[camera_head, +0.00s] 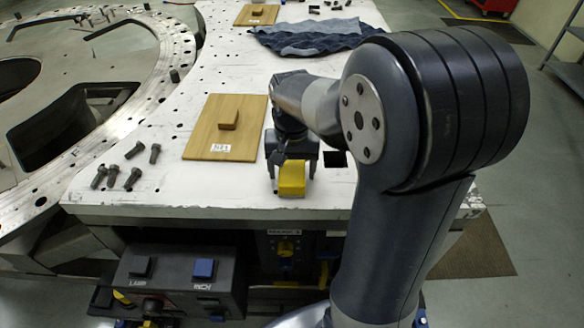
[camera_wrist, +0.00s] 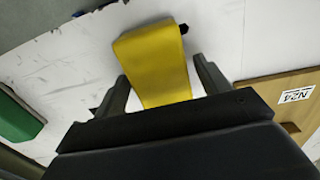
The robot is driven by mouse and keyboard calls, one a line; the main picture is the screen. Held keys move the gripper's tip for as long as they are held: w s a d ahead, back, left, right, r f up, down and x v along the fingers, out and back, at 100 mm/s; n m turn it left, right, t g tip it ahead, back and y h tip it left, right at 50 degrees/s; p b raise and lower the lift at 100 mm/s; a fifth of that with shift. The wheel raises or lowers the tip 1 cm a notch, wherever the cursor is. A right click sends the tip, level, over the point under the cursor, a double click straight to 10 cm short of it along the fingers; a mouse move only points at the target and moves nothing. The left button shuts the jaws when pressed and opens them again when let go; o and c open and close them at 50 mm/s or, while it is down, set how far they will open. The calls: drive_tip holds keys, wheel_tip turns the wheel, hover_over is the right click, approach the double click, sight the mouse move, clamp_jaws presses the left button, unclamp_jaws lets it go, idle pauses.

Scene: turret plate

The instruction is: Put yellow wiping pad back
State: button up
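The yellow wiping pad (camera_head: 292,178) is near the front edge of the white table, below my gripper (camera_head: 291,172). In the wrist view the yellow pad (camera_wrist: 155,65) runs between the two fingers of my gripper (camera_wrist: 163,80). A white gap shows between the pad and the right finger; the left finger is close to the pad's edge. The fingers stand apart, one on each side of the pad. The pad's near end is hidden by the gripper body.
A wooden board (camera_head: 198,142) with a block (camera_head: 229,112) and label lies to the left. Several dark bolts (camera_head: 112,177) lie farther left. A blue cloth (camera_head: 310,35) lies behind. A green object (camera_wrist: 17,120) shows in the wrist view. A control box (camera_head: 170,275) is below the table's front edge.

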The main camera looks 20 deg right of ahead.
sight(292, 169)
drive_tip(key=shift+o, duration=0.4)
wheel_tip(292, 169, up, 12)
idle(0.3)
